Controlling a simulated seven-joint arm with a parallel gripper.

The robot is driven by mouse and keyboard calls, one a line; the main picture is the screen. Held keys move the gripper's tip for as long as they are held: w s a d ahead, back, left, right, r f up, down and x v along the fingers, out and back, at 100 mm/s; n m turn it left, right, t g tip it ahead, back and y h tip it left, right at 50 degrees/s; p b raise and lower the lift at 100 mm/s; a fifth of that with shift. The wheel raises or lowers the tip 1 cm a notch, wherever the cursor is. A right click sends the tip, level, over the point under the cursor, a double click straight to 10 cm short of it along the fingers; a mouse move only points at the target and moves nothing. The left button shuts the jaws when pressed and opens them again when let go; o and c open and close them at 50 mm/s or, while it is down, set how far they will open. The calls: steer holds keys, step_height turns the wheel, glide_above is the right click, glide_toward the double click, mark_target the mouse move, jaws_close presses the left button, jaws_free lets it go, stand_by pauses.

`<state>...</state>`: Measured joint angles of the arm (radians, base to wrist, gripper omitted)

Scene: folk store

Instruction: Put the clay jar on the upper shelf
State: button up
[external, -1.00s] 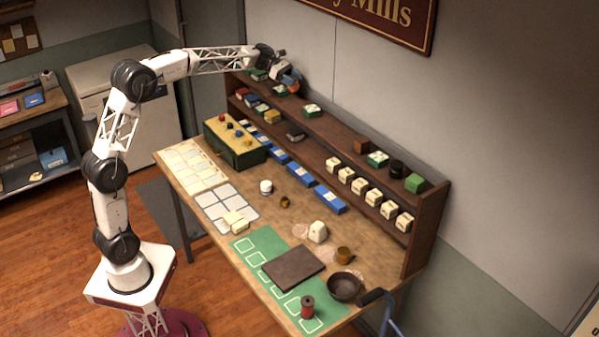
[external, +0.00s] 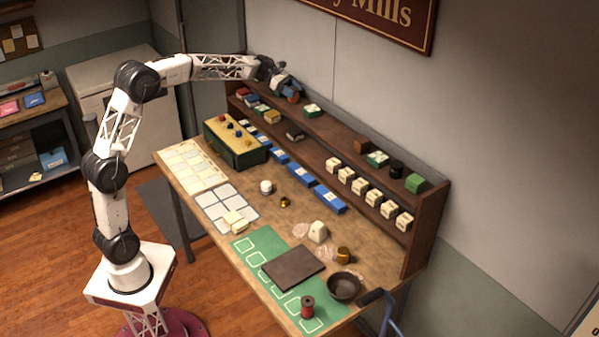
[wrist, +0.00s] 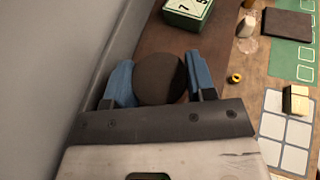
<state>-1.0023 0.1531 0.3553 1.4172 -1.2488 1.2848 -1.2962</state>
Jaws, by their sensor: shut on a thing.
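My gripper (external: 286,86) is shut on the clay jar (wrist: 160,78), its blue fingers on either side of the jar's round brown top in the wrist view. In the external view the orange-brown jar (external: 294,98) shows just below the fingers, partly hidden by them. It is over the far-left part of the upper shelf (external: 336,128). I cannot tell whether the jar's base touches the shelf. In the wrist view the brown shelf board (wrist: 160,38) runs beyond the jar.
A green-and-white box (external: 312,110) stands on the upper shelf to the right of the jar; it also shows in the wrist view (wrist: 188,12). Farther right are a brown block (external: 361,144), a dark jar (external: 396,168) and a green box (external: 414,183). The wall is close behind.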

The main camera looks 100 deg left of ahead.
steer(key=shift+f, duration=0.15)
steer(key=o, duration=0.9)
steer(key=shift+o, duration=0.2)
steer(key=shift+r, duration=0.2)
steer(key=shift+v, duration=3.75)
